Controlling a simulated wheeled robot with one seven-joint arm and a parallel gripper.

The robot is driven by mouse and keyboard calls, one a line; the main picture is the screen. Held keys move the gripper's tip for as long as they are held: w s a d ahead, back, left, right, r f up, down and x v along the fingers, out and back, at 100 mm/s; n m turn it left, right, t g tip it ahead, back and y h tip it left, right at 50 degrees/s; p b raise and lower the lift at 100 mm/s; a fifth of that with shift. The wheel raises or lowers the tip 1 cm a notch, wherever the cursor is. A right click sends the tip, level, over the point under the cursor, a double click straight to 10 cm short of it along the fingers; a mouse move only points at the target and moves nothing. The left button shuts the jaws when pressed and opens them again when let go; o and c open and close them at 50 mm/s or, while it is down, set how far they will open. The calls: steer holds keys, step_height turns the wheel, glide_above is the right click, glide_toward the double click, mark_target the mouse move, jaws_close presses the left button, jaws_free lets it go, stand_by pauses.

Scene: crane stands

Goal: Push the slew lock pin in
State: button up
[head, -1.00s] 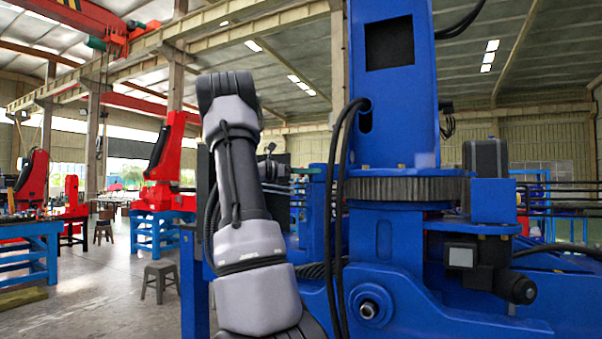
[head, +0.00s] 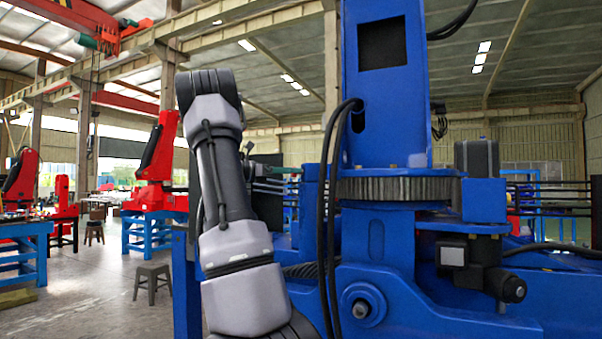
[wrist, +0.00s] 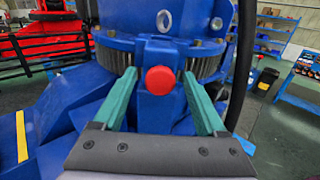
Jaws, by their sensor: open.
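The slew lock pin shows its round red knob (wrist: 160,80) in the middle of the wrist view. I cannot tell how far the fingertips are from the block. In the head view the slew ring (head: 395,190) shows under the blue crane column (head: 388,90). The pin is hidden there, and my gripper is mostly hidden behind the crane and my arm.
Black hoses (head: 328,220) hang down the front of the crane. A motor (head: 480,265) juts out at its lower right. In the wrist view a black hose (wrist: 240,70) runs close to the right finger. A stool (head: 152,284) stands on open floor at left.

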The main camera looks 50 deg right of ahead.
steer(key=v, duration=0.5)
steer(key=shift+w+a, duration=0.15)
steer(key=shift+a, duration=0.15)
